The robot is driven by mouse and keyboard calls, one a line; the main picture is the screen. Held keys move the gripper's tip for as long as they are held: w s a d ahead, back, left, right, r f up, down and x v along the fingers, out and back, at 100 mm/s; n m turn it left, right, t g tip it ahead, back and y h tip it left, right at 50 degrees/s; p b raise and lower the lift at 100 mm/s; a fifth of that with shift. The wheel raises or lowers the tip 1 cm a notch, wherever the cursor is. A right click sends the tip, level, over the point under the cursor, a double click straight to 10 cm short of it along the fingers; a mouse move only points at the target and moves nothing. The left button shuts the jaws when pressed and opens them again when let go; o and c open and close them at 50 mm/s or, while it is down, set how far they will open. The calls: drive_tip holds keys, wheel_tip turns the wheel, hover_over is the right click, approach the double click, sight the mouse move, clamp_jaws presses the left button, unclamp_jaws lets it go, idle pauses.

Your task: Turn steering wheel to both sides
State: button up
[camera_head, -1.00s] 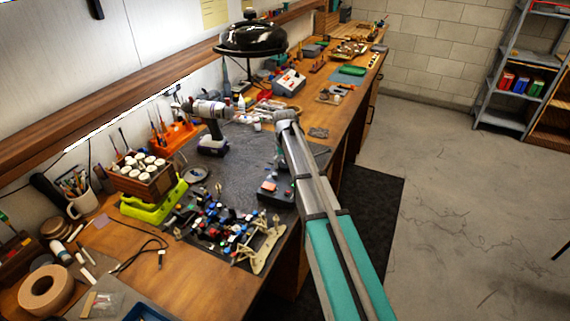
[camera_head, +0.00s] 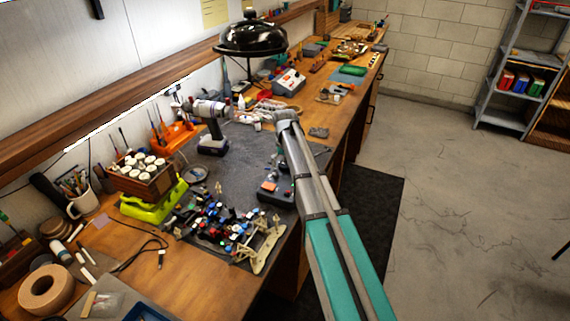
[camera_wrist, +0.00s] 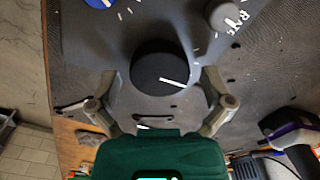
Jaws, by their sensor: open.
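The remote controller (camera_head: 270,188) lies on the dark mat, left of my arm in the head view. In the wrist view its grey face (camera_wrist: 110,45) carries the steering wheel, a round black knob (camera_wrist: 150,62) with a white pointer line aimed to the lower right. My gripper (camera_wrist: 160,84) is open over the controller, with one finger on each side of the knob. Gaps show between the fingers and the knob. The RC racecar (camera_head: 225,228) is a chassis with many colourful parts, on the mat's near end.
A smaller grey knob (camera_wrist: 222,17) and a blue knob (camera_wrist: 100,2) are on the controller face. A cordless drill (camera_head: 212,130) stands behind the controller. The floor (camera_head: 450,220) to the right is open.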

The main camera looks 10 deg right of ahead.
idle(0.4)
drive_tip(key=shift+n, duration=2.2)
drive_tip(key=n, duration=0.5)
drive_tip(key=shift+r+p, duration=0.35)
wheel_tip(320, 180, up, 13)
drive_tip(key=p, duration=1.3)
drive_tip(key=s+f+m+b, duration=0.3)
drive_tip(key=s+f+b, duration=0.1)
drive_tip(key=s, duration=0.6)
drive_tip(key=s+f+m+b, duration=0.3)
drive_tip(key=s+f+b, duration=0.2)
drive_tip(key=s, duration=0.5)
drive_tip(key=s+f+m+b, duration=0.2)
drive_tip(key=s+f+b, duration=0.2)
drive_tip(key=s, duration=0.6)
drive_tip(key=shift+f+m+b, duration=0.35)
drive_tip(key=shift+f+m, duration=0.05)
